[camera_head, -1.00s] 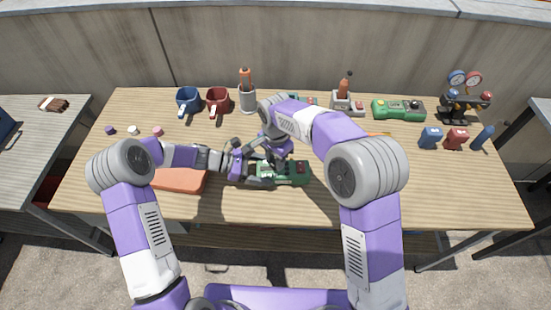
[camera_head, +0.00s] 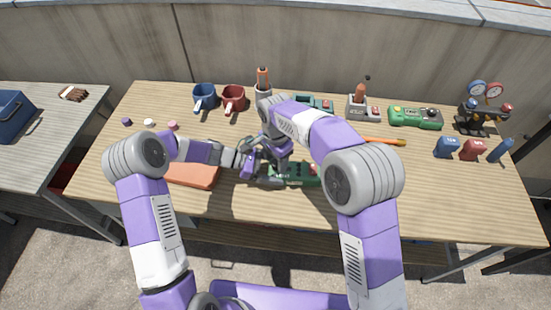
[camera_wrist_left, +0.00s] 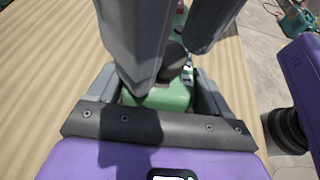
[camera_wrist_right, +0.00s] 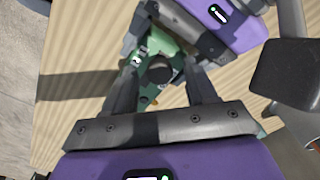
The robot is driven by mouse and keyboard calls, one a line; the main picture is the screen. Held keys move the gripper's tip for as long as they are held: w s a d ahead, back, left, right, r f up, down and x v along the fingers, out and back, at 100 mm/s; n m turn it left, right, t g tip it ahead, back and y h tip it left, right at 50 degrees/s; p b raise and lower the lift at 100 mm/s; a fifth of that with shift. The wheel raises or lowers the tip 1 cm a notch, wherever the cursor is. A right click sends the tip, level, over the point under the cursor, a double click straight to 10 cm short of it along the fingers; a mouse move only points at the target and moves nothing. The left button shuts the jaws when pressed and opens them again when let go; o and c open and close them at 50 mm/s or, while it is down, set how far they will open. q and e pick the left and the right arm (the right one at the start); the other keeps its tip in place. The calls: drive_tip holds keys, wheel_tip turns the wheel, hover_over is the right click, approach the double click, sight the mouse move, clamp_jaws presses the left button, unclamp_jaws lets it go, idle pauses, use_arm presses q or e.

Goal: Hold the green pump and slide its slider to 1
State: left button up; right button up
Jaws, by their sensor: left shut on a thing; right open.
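The green pump (camera_head: 305,174) lies on the wooden table in front of me, partly hidden by both grippers. My left gripper (camera_head: 268,177) is shut on the pump's left end; in the left wrist view the green body (camera_wrist_left: 160,97) sits between its fingers. My right gripper (camera_head: 277,160) is over the pump from above, fingers open. In the right wrist view its fingers stand either side of a dark round part (camera_wrist_right: 158,73) on the green pump (camera_wrist_right: 160,45). Whether they touch it, and where the slider stands, I cannot tell.
An orange-red flat block (camera_head: 193,175) lies left of the pump. Another green device (camera_head: 415,117) and a gauge set (camera_head: 485,108) are back right. The table's front right is clear.

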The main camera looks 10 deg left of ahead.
sight(275, 163)
wheel_tip(275, 163, up, 12)
idle(0.5)
use_arm(q)
drive_tip(key=o, duration=1.5)
drive_tip(key=shift+c, duration=0.2)
drive_tip(key=shift+a, duration=0.1)
drive_tip(key=p+v, duration=0.3)
drive_tip(key=v, duration=0.4)
drive_tip(key=shift+a+r, duration=0.2)
drive_tip(key=shift+a, duration=0.1)
drive_tip(key=shift+a+r+p, duration=0.15)
drive_tip(key=shift+a+p, duration=0.25)
drive_tip(key=shift+a, duration=0.15)
use_arm(e)
drive_tip(key=shift+r, duration=1.9)
use_arm(q)
drive_tip(key=shift+r, duration=0.1)
use_arm(e)
drive_tip(key=shift+r, duration=0.1)
